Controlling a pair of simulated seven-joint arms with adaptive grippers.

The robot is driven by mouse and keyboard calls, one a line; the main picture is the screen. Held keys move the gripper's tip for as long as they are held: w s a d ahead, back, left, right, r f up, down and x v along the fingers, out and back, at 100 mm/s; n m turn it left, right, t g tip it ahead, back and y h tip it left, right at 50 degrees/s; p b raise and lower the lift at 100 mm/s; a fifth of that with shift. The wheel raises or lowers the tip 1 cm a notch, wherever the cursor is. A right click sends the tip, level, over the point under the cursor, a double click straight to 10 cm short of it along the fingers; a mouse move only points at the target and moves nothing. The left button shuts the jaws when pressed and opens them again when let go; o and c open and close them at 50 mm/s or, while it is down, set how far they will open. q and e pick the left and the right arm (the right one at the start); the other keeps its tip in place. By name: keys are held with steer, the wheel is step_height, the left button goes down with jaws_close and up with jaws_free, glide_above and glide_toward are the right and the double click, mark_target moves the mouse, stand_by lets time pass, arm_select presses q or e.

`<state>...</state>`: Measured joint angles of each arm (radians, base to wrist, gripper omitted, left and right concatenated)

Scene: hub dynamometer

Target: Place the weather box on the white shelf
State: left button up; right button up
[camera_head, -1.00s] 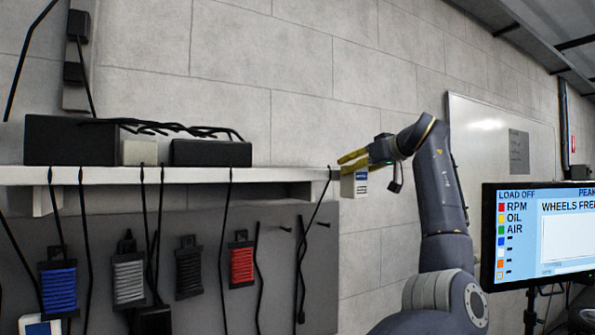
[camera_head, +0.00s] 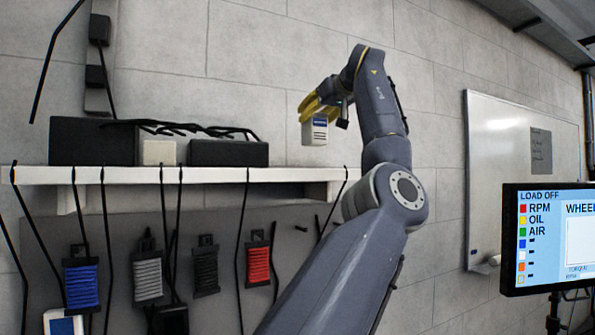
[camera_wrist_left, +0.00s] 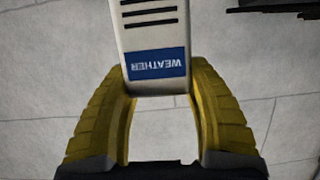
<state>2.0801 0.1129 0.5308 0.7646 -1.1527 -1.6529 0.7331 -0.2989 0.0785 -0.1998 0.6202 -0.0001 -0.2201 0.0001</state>
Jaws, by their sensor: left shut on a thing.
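The weather box (camera_head: 315,131) is a small white box with a blue label and dark vents. It hangs in my left gripper (camera_head: 309,108), whose yellow fingers are shut on its upper part. In the head view the box appears above the right end of the white shelf (camera_head: 215,175), apart from it; the depth between them is hard to tell. In the left wrist view the weather box (camera_wrist_left: 155,45) sits between the yellow fingertips (camera_wrist_left: 158,85), its blue "WEATHER" label upside down. My right gripper is not in view.
A black box (camera_head: 90,142), a small pale box (camera_head: 159,152) and another black box (camera_head: 228,153) stand on the shelf's left and middle. Its right end looks bare. Black cables hang over the front edge. A monitor (camera_head: 555,240) stands at right.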

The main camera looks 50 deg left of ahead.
mark_target(308, 138)
arm_select(q)
steer(key=shift+s+a+r, duration=0.45)
steer(key=shift+a+r, duration=0.2)
steer(key=shift+a, duration=0.05)
steer(key=shift+s+a+f+t, duration=0.1)
steer(key=shift+a+t, duration=0.05)
steer(key=shift+t, duration=0.15)
steer(key=shift+f, duration=3.75)
steer(key=o, duration=1.4)
steer(key=shift+f, duration=0.15)
